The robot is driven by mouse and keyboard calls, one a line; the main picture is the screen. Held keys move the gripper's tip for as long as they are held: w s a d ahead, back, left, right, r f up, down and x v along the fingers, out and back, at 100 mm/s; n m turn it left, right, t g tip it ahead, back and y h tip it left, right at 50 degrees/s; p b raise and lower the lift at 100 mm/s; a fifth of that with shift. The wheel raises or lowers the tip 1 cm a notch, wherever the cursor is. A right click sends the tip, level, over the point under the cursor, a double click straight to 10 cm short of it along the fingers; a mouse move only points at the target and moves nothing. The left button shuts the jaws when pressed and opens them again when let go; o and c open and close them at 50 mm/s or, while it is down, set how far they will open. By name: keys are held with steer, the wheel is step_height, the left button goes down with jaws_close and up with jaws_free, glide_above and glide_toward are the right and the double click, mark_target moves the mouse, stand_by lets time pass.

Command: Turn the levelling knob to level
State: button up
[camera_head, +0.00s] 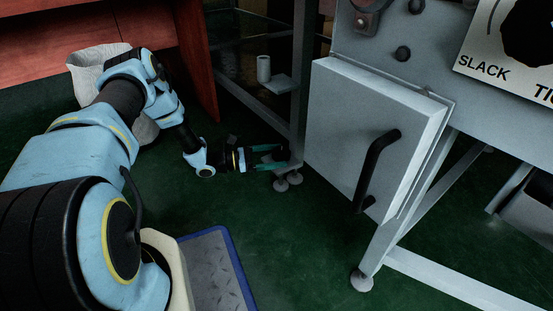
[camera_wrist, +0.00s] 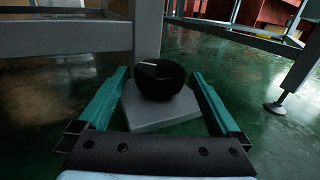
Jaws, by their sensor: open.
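The levelling knob (camera_wrist: 160,80) is black and round with a white line on its top. The line points toward the left in the wrist view. The knob stands on a pale grey square plate (camera_wrist: 158,112) in front of a grey frame post (camera_wrist: 148,30). My gripper (camera_head: 281,157) is low near the floor at the foot of the frame. Its two green fingers are open, one on each side of the knob, with a gap showing on both sides. In the head view I cannot make out the knob clearly.
A grey box with a black handle (camera_head: 375,168) hangs on the machine, right of my gripper. Levelling feet (camera_head: 361,281) stand on the green floor. A small white cylinder (camera_head: 263,69) sits on a ledge behind. A pale bin (camera_head: 90,62) stands at the left.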

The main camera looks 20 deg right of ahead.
steer(key=shift+d, duration=0.25)
steer(key=c, duration=1.3)
